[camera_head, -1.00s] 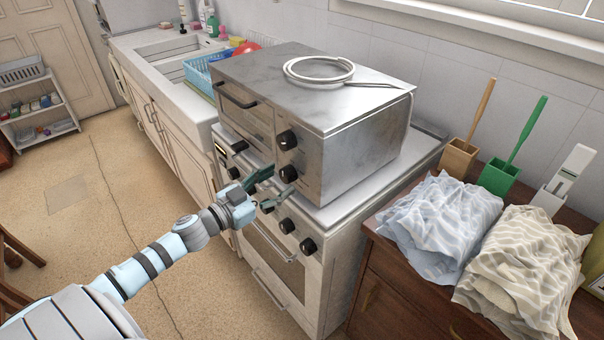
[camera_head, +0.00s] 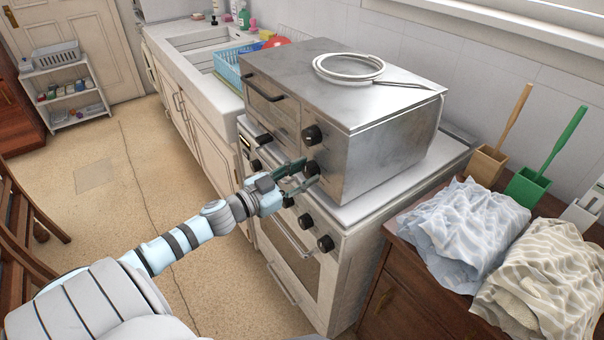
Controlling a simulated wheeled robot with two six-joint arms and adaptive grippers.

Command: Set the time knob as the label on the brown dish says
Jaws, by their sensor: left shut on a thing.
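A steel countertop oven (camera_head: 350,115) stands on the white stove. Its front right side carries two dark round knobs, an upper knob (camera_head: 312,135) and a lower knob (camera_head: 312,168). My left gripper (camera_head: 306,176) is at the lower knob, with its dark green fingers shut on it, one above and one below. The fingers partly hide the knob. I cannot read any markings by the knobs, so I cannot tell which is the time knob. The brown dish and its label are not in view. My right gripper is not in view.
Folded cloths (camera_head: 460,230) lie on a brown dresser at the right. A coiled white cable (camera_head: 348,68) lies on the oven.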

